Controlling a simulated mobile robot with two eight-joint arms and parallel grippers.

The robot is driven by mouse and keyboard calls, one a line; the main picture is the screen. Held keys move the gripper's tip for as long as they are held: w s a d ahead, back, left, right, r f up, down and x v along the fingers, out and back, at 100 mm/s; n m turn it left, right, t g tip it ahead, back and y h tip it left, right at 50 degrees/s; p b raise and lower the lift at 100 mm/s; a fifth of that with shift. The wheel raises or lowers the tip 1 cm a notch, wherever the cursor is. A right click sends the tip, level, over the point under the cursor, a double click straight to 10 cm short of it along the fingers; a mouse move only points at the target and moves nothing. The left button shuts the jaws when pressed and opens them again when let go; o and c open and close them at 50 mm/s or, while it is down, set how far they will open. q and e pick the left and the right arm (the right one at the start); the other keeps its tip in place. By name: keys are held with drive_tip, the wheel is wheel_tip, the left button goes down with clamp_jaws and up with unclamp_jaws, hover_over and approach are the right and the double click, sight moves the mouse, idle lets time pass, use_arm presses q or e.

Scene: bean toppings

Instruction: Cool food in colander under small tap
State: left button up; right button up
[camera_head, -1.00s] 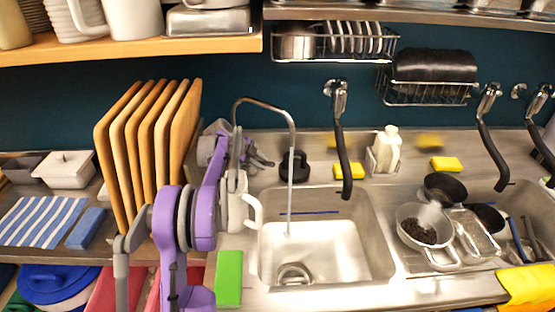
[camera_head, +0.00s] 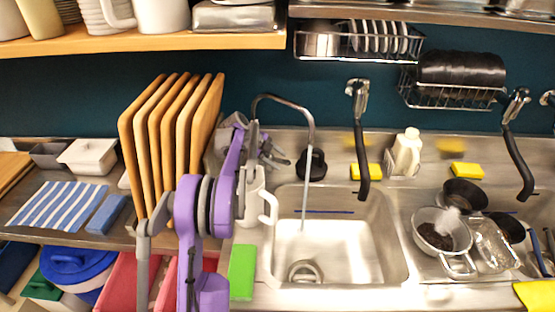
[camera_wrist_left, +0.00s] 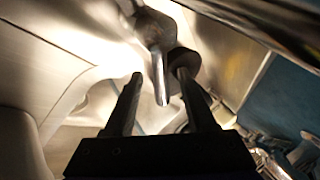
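The colander (camera_head: 459,240) is a pale metal bowl with dark beans in it, on the draining area right of the sink basin. The small tap (camera_head: 285,99) is a thin arched metal spout above the left side of the basin. A thin pale line hangs below it; I cannot tell whether it is water. My left gripper (camera_head: 273,152) is beside the tap's base, far from the colander. In the left wrist view its two dark fingers (camera_wrist_left: 158,76) are apart, with a metal tap part (camera_wrist_left: 154,32) just ahead of or between them; contact is unclear. My right gripper is out of view.
A black pan (camera_head: 462,192) and clear container (camera_head: 492,250) crowd the colander. A black-hosed tap (camera_head: 362,150) hangs behind the basin. The sink basin (camera_head: 345,250) has free room. Cutting boards (camera_head: 150,150) stand left, close to my left arm.

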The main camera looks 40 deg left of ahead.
use_arm(q)
wheel_tip(320, 180, up, 10)
idle(0.7)
drive_tip(key=shift+c, duration=0.2)
